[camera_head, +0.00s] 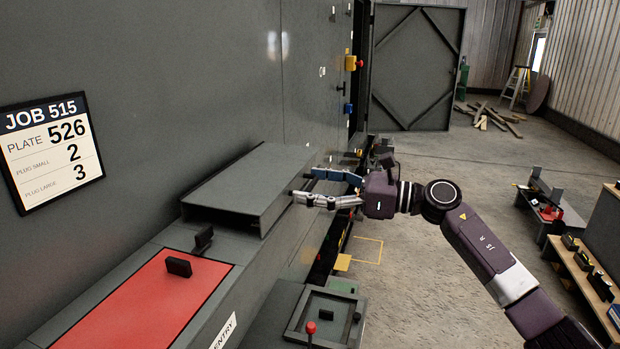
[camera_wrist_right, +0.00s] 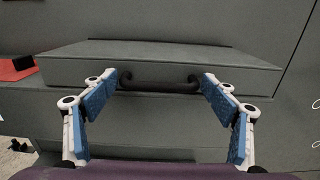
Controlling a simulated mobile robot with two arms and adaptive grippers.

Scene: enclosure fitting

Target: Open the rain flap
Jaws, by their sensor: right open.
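The rain flap (camera_head: 240,185) is a grey, sloping, lid-like panel jutting from the grey wall; it looks closed. In the right wrist view the flap (camera_wrist_right: 225,64) spans the picture, with a dark bar handle (camera_wrist_right: 160,86) on its front edge. My right gripper (camera_head: 306,186) is at the flap's front right side. Its blue-padded fingers are open, and in the wrist view the gripper (camera_wrist_right: 165,80) has one finger near each end of the handle. Whether they touch it, I cannot tell. In the head view the handle is hidden. My left gripper is out of view.
A red panel (camera_head: 130,305) with a black knob (camera_head: 178,267) lies on the ledge at the lower left. A job sign (camera_head: 53,150) hangs on the wall. A grey box with a red-tipped lever (camera_head: 311,328) stands below. Open floor (camera_head: 440,270) lies right.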

